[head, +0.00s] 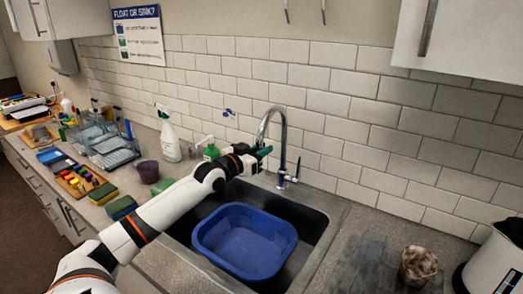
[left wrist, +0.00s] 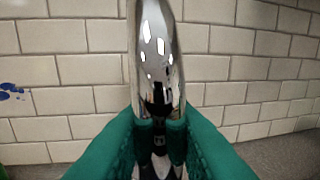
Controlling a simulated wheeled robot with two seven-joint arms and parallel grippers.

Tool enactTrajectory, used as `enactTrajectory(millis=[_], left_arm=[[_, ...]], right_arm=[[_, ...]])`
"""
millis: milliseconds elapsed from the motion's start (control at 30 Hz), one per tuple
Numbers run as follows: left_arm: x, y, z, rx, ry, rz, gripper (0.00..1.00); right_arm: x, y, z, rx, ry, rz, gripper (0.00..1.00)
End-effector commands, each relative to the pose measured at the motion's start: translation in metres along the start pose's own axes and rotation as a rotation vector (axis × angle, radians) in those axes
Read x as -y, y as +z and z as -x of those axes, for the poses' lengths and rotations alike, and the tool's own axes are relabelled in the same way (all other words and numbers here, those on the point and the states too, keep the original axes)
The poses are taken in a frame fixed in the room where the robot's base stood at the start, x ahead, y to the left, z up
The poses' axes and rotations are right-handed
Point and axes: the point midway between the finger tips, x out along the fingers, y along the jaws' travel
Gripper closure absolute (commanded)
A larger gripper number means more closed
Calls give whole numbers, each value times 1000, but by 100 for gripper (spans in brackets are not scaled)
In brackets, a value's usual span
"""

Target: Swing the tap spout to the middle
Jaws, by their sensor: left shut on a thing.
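The chrome tap (head: 283,140) stands behind the sink, with its curved spout arching to the left and its end hidden by my left gripper. My left gripper (head: 262,151) reaches in from the left and is shut on the spout. In the left wrist view the green fingers (left wrist: 158,135) press on both sides of the shiny spout (left wrist: 157,65). The sink (head: 312,222) is dark and holds a blue basin (head: 215,262) below the spout. My right gripper is not in view.
A white spray bottle (head: 169,140) and a green bottle (head: 210,150) stand left of the tap. Sponges (head: 122,207), a dish rack (head: 107,146) and trays fill the left counter. A stained cup (head: 418,266) and a white kettle (head: 495,262) stand at right.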

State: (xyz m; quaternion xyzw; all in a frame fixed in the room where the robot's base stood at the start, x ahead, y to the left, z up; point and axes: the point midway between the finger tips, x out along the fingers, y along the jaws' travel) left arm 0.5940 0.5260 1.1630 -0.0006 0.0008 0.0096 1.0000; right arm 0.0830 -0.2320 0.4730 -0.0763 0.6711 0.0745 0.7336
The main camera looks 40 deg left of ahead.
Motion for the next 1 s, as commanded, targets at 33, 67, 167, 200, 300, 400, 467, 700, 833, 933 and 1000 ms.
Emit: enactTrajectory(millis=[33,67,167,200,300,400,467,700,833,933,1000], left_arm=[[0,-4,0,-9,0,-2,100],[0,-4,0,-9,0,-2,100],[0,-4,0,-9,0,-3,100],[0,-4,0,-8,1,-3,100],[0,-4,0,-8,1,-3,100],[0,-4,0,-8,1,-3,100],[-1,-4,0,-8,1,-3,100],[-1,-3,0,-7,1,-2,64],[-1,-2,-1,-4,1,-2,58],[-1,-1,-1,-2,1,-1,58],[-1,-1,0,-2,1,-1,58]], right_arm=[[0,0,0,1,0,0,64],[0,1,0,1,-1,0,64],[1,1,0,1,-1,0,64],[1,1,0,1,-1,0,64],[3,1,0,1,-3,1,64],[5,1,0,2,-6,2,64],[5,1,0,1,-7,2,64],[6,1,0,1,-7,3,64],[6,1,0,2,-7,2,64],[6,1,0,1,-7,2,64],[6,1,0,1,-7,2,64]])
